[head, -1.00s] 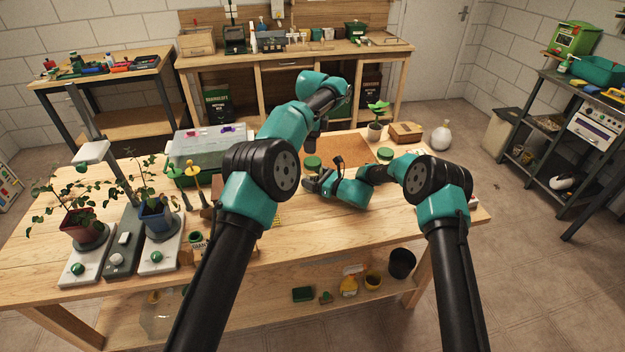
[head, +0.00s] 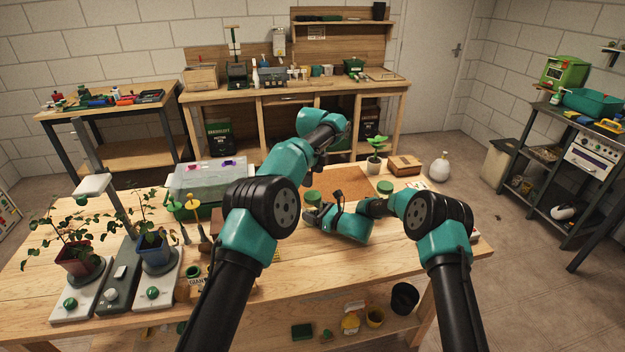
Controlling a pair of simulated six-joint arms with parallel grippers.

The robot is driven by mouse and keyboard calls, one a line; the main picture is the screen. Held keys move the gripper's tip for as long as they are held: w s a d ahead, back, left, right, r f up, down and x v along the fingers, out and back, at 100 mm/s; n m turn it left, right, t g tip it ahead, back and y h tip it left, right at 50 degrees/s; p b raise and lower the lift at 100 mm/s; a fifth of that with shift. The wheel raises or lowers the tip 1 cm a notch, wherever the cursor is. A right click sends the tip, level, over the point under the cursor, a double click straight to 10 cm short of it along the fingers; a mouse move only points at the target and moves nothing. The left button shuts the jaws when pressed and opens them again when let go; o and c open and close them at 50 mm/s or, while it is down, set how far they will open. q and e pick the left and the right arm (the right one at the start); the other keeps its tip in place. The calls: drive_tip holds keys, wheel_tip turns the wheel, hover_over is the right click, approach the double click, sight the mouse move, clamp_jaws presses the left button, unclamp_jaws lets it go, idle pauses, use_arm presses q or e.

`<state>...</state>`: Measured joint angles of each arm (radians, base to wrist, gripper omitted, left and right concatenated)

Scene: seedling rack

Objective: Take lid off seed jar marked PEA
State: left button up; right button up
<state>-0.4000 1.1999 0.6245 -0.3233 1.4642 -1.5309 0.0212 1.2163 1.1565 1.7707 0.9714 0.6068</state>
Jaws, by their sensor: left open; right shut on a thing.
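A jar with a green lid (head: 312,196) stands at the front left of the brown mat. My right gripper (head: 313,215) is at this jar, shut on it below the lid; the arm hides most of the jar. A second green-lidded jar (head: 385,187) stands to the right, partly behind my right arm. No PEA marking can be read on either. My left gripper (head: 320,158) is open above and behind the first jar, pointing down, its fingertips small and dark against the scene.
The brown mat (head: 350,180) lies behind the jars. A potted seedling (head: 375,165) and a small wooden box (head: 405,165) stand at the back right. A clear-lidded tray (head: 212,180) and two potted plants on bases fill the left. The front right table is fairly clear.

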sight(312, 194)
use_arm(q)
drive_tip(key=m, duration=0.6)
idle(0.3)
drive_tip(key=shift+f, duration=4)
